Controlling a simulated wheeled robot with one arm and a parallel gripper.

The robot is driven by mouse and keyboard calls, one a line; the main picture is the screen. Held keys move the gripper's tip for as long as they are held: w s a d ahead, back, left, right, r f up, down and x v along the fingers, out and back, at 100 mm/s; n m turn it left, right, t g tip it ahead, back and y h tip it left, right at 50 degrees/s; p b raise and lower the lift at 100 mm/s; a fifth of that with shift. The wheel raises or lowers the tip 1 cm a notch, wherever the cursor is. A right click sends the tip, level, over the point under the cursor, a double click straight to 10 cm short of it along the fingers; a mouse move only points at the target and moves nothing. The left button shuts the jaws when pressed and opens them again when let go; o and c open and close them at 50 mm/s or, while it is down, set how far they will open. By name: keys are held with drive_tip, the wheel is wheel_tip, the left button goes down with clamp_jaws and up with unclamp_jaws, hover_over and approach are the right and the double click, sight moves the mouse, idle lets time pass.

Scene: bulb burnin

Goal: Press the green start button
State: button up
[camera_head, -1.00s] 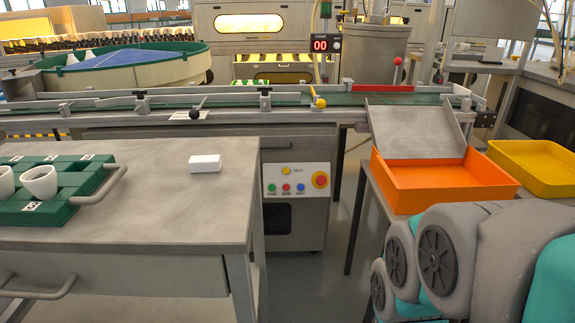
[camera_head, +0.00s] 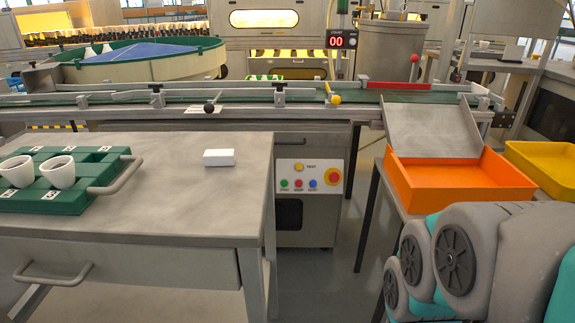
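The green start button (camera_head: 284,183) is the leftmost of the small buttons in the lower row on the white control panel (camera_head: 309,167). A red button (camera_head: 299,183) and a blue button (camera_head: 313,183) sit to its right. A yellow test button (camera_head: 298,167) is above, and a large red knob on a yellow base (camera_head: 333,176) is at the panel's right. The panel is on the front of a grey cabinet under the conveyor. My arm's grey and teal links show at the lower right, apart from the panel. My gripper is not in view.
A grey table (camera_head: 190,214) with a green cup tray (camera_head: 75,201) and a white block (camera_head: 219,158) stands left of the panel. An orange bin (camera_head: 455,193) and a yellow bin (camera_head: 560,180) are at the right. A floor gap lies before the cabinet.

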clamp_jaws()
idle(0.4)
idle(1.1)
